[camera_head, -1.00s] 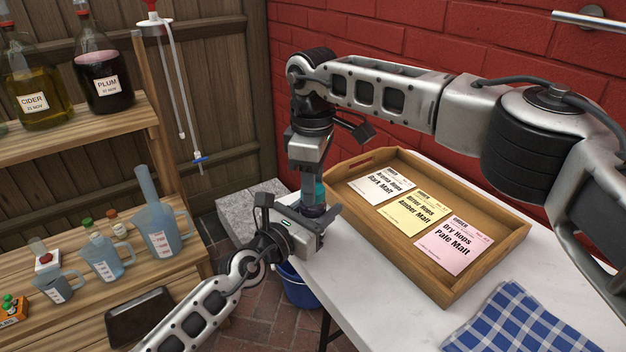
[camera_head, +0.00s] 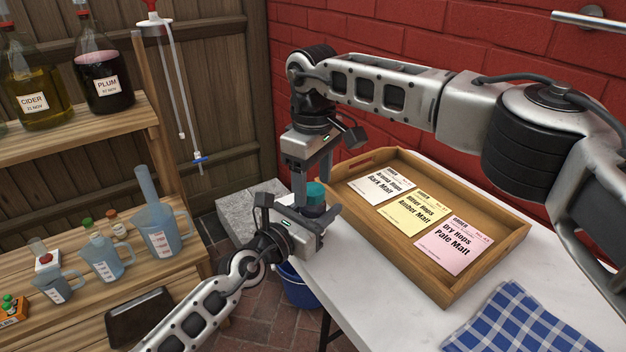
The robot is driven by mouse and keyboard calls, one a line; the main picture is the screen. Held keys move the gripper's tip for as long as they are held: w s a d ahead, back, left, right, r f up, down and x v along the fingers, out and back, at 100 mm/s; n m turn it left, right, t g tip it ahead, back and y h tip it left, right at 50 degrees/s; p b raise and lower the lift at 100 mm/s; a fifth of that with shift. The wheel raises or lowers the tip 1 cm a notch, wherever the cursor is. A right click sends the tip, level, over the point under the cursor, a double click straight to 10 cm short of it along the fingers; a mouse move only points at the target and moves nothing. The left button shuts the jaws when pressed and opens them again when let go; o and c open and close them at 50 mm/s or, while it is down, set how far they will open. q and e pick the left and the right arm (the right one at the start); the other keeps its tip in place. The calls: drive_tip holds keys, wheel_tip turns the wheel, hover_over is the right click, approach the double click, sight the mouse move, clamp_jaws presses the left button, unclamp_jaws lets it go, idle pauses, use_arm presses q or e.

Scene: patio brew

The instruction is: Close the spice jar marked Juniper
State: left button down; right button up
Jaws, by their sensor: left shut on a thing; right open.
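A small jar (camera_head: 313,210) with a teal lid (camera_head: 316,190) stands at the near left end of the white table, beside the wooden tray. The lid sits on top of the jar; whether it is fully tight cannot be told. No Juniper label is readable. My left gripper (camera_head: 312,216) is shut on the jar's body and partly hides it. My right gripper (camera_head: 311,182) comes from above, pointing down, with its fingers open around the lid.
The wooden tray (camera_head: 480,290) holds three recipe cards. A blue checked cloth (camera_head: 510,322) lies at the table's front right. A blue bucket (camera_head: 300,288) is below the table edge. Shelves with jugs (camera_head: 165,235) and bottles stand at left.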

wheel_tip(320, 180, up, 4)
drive_tip(key=shift+r, duration=0.1)
drive_tip(key=shift+c, duration=0.3)
